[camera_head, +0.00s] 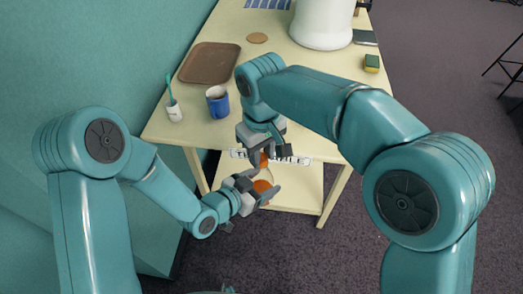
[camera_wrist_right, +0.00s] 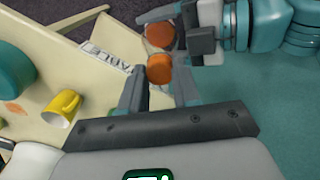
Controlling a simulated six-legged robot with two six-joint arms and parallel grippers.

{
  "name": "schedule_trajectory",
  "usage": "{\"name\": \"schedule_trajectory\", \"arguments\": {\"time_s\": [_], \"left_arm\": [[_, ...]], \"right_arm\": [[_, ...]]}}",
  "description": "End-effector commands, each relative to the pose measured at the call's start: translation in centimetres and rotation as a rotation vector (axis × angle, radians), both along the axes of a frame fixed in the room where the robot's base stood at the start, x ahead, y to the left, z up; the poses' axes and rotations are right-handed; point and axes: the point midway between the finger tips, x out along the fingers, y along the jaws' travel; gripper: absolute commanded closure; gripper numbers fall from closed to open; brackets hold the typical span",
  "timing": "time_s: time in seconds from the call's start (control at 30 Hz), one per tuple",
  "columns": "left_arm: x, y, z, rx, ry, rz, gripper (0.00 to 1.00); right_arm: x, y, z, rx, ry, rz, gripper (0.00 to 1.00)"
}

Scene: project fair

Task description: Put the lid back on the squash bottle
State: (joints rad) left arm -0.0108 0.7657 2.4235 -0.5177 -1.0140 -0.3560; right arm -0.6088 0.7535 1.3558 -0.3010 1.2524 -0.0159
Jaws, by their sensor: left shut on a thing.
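The squash bottle (camera_head: 262,187), with an orange lower body and a pale clear neck, is in front of the table. My left gripper (camera_head: 256,193) is shut on its body. The body also shows orange in the right wrist view (camera_wrist_right: 160,35), at the left gripper's fingers. The orange lid (camera_wrist_right: 159,69) is between the fingertips of my right gripper (camera_wrist_right: 160,72), in line with the bottle. In the head view the lid (camera_head: 265,158) is above the neck. Whether the right fingers press on the lid, or the lid touches the neck, I cannot tell.
The pale table (camera_head: 165,130) carries a brown tray (camera_head: 210,62), a blue mug (camera_head: 217,102), a cup with a toothbrush (camera_head: 174,110), a coaster (camera_head: 257,38), a white container (camera_head: 321,22) and a sponge (camera_head: 371,63). A lettered strip (camera_head: 290,158) is on its front edge. A yellow mug (camera_wrist_right: 62,107) shows in the wrist view.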

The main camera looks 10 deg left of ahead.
Motion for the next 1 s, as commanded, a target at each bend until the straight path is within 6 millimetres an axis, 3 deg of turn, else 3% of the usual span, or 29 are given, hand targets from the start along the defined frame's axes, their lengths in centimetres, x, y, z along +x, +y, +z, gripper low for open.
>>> {"name": "schedule_trajectory", "arguments": {"time_s": [0.2,0.23,0.3,0.67,0.77,1.0], "left_arm": [[0.0,0.0,0.0,-0.001,-0.001,0.000,1.00],[0.0,0.0,0.0,-0.001,-0.001,0.000,1.00],[0.0,0.0,0.0,-0.001,-0.001,0.000,1.00],[0.0,0.0,0.0,-0.001,-0.001,0.000,1.00],[0.0,0.0,0.0,-0.001,-0.001,0.000,1.00],[0.0,0.0,0.0,-0.001,-0.001,0.000,1.00]], "right_arm": [[0.0,0.0,0.0,0.000,0.000,-0.007,1.00],[0.0,0.0,0.0,0.000,0.000,-0.007,0.63],[0.0,0.0,0.0,0.000,0.000,-0.007,0.40],[0.0,0.0,0.4,0.000,-0.001,-0.007,0.39],[0.1,0.0,1.7,0.002,-0.004,-0.008,0.39],[0.1,0.1,7.0,0.003,-0.004,-0.006,0.39]]}}
